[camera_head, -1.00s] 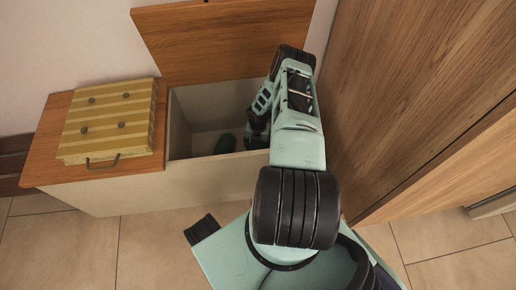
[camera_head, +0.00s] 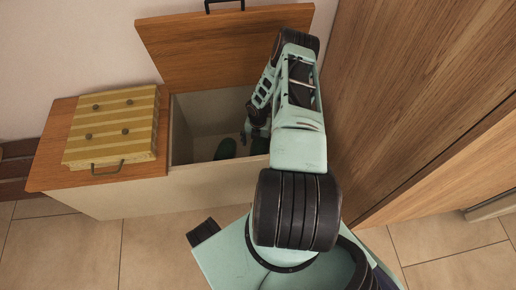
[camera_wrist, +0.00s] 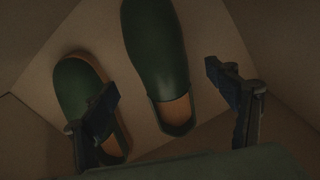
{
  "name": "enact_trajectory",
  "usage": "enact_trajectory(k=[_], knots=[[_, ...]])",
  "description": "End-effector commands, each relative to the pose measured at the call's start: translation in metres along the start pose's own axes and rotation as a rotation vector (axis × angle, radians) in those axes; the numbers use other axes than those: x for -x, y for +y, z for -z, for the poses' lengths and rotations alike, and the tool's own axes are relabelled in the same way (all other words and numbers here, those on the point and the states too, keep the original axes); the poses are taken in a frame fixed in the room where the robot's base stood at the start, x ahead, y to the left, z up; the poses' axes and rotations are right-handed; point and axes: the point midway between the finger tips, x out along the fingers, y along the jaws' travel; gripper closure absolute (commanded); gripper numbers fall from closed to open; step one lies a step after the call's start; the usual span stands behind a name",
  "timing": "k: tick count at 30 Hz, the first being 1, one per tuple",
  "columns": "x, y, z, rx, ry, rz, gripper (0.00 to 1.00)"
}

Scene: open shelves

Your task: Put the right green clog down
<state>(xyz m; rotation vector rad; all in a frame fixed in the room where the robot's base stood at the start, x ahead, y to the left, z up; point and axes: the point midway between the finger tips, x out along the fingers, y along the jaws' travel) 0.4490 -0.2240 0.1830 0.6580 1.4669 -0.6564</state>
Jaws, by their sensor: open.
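Two green clogs with tan insides lie in the open bench compartment. In the wrist view, one clog (camera_wrist: 157,50) lies between my spread fingers and looks larger; the other clog (camera_wrist: 72,88) is on the left, partly covered by my left finger. In the head view, the left clog (camera_head: 225,149) and the right clog (camera_head: 260,146) show side by side, the right one partly hidden by the front wall and my arm. My gripper (camera_wrist: 167,100) is open and empty, above the clogs; its tips (camera_head: 246,136) are small in the head view.
The compartment (camera_head: 215,172) has pale walls close around my gripper. Its wooden lid (camera_head: 210,45) stands open behind. A tall wooden cabinet (camera_head: 420,90) stands close on the right.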

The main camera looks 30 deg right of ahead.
Motion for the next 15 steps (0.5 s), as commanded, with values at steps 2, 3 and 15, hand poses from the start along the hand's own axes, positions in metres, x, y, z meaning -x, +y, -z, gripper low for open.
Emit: enact_trajectory(k=[2,3,15], knots=[[0.021,0.0,0.0,0.0,-0.001,0.0,0.2],[0.027,0.0,-0.001,0.0,-0.001,0.0,0.2],[0.049,-0.001,0.0,-0.001,0.001,0.001,0.2]])
